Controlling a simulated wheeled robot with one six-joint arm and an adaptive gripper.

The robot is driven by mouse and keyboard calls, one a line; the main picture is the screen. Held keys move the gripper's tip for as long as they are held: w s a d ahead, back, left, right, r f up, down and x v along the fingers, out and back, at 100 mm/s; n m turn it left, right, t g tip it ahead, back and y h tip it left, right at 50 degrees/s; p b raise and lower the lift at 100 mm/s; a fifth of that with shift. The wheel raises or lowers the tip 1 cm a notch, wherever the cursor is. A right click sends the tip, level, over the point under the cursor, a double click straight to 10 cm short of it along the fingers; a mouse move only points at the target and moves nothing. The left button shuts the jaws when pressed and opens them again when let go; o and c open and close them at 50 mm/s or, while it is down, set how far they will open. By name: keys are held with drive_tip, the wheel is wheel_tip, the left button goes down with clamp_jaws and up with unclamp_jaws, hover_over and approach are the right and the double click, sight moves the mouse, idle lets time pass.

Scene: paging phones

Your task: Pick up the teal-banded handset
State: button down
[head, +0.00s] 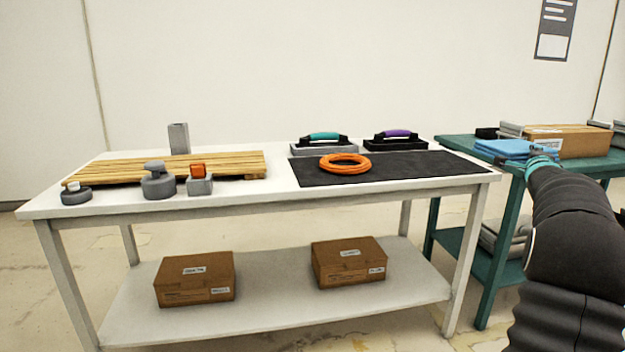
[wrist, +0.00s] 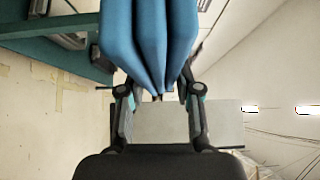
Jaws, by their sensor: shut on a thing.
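The teal-banded handset (head: 324,137) lies in a grey cradle at the back of the white table, behind the black mat. A purple-banded handset (head: 396,134) lies in a black cradle to its right. My gripper (wrist: 158,96) is shut on a folded blue cloth (wrist: 150,35), whose folds narrow into the jaws in the wrist view. In the head view the blue cloth (head: 508,149) shows over the teal table, at the far right. My gripper is well to the right of both handsets, and my arm partly hides it there.
An orange coil (head: 345,163) lies on the black mat (head: 420,168) in front of the handsets. A slatted wooden board (head: 190,165) and several grey objects fill the white table's left. A cardboard box (head: 570,140) stands on the teal table (head: 455,146).

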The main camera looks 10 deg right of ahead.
drive_tip(key=shift+a+f, duration=0.6)
drive_tip(key=shift+a, duration=0.2)
drive_tip(key=s+a+f+n+t+y, duration=0.1)
drive_tip(key=s+a+f+n+y, duration=0.1)
drive_tip(key=a+f, duration=1.3)
drive_tip(key=s+a+f+n+t+y, duration=0.1)
drive_tip(key=a+f+y, duration=0.4)
drive_tip(key=a+f, duration=1.1)
drive_tip(key=s+a+f+n+t+y, duration=0.1)
drive_tip(key=s+a+f+n+y, duration=0.2)
drive_tip(key=a+f, duration=1.3)
drive_tip(key=a+n, duration=0.1)
drive_tip(key=a, duration=0.4)
drive_tip(key=shift+s+a+y, duration=0.25)
drive_tip(key=shift+s+y, duration=0.05)
drive_tip(key=shift+s, duration=0.1)
